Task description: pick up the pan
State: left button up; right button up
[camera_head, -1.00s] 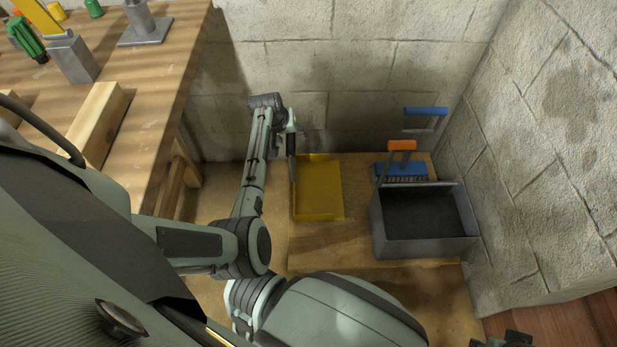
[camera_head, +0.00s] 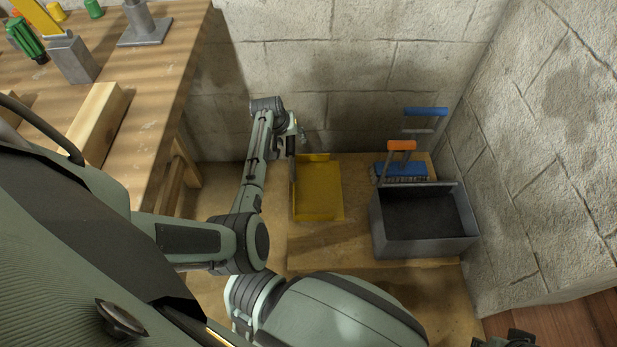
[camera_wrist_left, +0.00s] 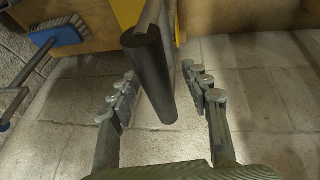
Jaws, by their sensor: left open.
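The pan is a yellow dustpan (camera_head: 318,188) lying on a wooden board against the wall, left of the grey bin. Its dark handle (camera_wrist_left: 150,75) lies between the two fingers of my left gripper (camera_wrist_left: 163,95) in the left wrist view, with gaps on both sides. My left gripper (camera_head: 297,137) is open at the handle end of the pan, and its arm partly hides the handle in the head view. A dark part at the bottom right edge of the head view may be my right gripper (camera_head: 508,339); its fingers cannot be made out.
A grey bin (camera_head: 424,242) stands right of the pan. Behind it are a blue brush (camera_head: 402,168) and tools with orange and blue handles. Stone walls close the corner behind and to the right. A wooden workbench (camera_head: 150,75) stands at left.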

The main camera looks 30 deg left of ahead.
pick_arm(q)
grip_shut()
dwell(0.3)
jog(key=shift+r, duration=0.1)
pick_arm(e)
jog(key=shift+f, duration=0.15)
pick_arm(q)
notch_tip(320, 180, up, 10)
jog(key=shift+w+r+p, duration=0.1)
jog(key=shift+r+p, duration=0.05)
jog(key=shift+p, duration=0.65)
pick_arm(e)
jog(key=f, duration=0.3)
jog(key=shift+a+f, duration=0.2)
jog(key=shift+f, duration=0.2)
pick_arm(q)
jog(key=shift+r, duration=0.1)
pick_arm(e)
jog(key=shift+f, duration=0.1)
jog(key=shift+c, duration=0.7)
jog(key=shift+s, duration=0.15)
